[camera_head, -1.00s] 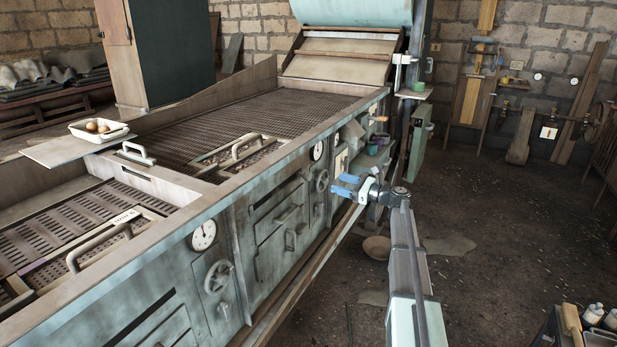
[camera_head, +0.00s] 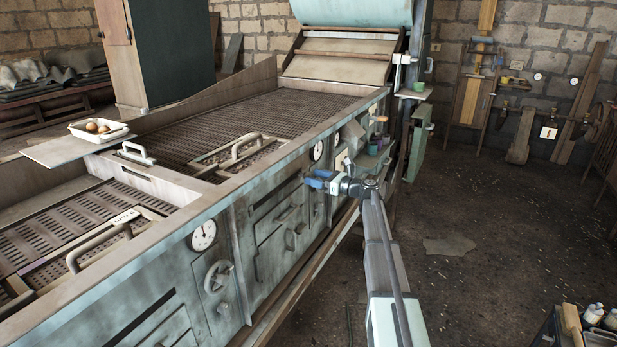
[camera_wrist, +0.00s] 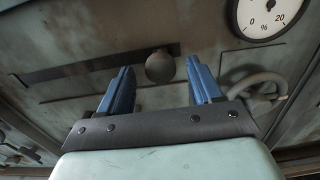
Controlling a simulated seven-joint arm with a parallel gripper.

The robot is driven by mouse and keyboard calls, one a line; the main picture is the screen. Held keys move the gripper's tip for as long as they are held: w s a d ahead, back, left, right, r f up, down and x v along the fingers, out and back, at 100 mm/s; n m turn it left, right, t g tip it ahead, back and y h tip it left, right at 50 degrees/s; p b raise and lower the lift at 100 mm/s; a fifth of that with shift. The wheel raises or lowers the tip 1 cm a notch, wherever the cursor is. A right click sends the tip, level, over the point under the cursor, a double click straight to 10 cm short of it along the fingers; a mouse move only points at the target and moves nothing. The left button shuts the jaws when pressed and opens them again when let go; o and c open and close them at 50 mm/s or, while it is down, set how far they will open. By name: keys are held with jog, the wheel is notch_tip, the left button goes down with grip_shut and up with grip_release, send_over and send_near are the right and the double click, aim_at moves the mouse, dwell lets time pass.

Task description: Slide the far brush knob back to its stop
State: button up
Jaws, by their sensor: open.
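A round dark knob (camera_wrist: 160,67) sits on the machine's worn metal panel in the wrist view, at the right end of a long dark slot (camera_wrist: 85,68). My open gripper (camera_wrist: 161,84) has its two blue fingers on either side of the knob's line, with the knob beyond and between the tips. The fingers appear apart from it. In the head view my gripper (camera_head: 318,180) is close to the front panel of the machine (camera_head: 265,215), below the farther dial gauge. I cannot make out the knob there.
A dial gauge (camera_wrist: 262,18) and a curved handwheel (camera_wrist: 258,92) are on the panel right of the knob in the wrist view. A nearer gauge (camera_head: 203,235) and handwheel (camera_head: 219,281) show in the head view. The floor (camera_head: 480,260) to the right is open.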

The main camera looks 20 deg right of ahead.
aim_at(311, 176)
jog(key=shift+x, duration=1.75)
grip_shut()
